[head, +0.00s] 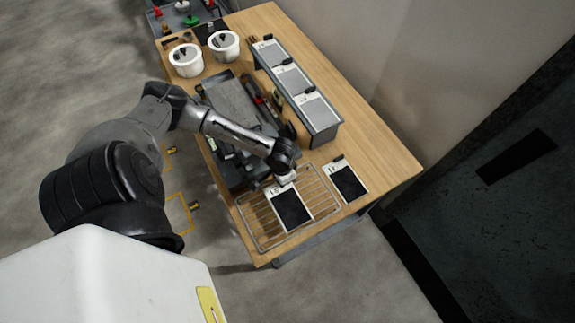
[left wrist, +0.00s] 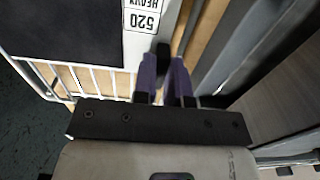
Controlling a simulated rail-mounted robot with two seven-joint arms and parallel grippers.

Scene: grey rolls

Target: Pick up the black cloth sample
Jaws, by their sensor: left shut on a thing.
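A black cloth sample (head: 291,207) on a white-edged card lies over a wire rack (head: 262,226) near the table's front corner. My left gripper (head: 284,179) is at the card's upper edge. In the left wrist view its two purple fingers (left wrist: 166,66) are closed around a small black tab (left wrist: 163,54) at the edge of the card. The sample's dark cloth (left wrist: 62,30) and a white label (left wrist: 143,17) reading "520 HEAVY" show there. I cannot tell whether the card touches the rack. My right gripper is in neither view.
A second dark sample card (head: 346,180) lies on the wooden table (head: 372,146), right of the rack. A grey stand (head: 322,134) with several cards runs along the back. Two white pots (head: 186,61) and a grey tray (head: 229,98) stand farther away.

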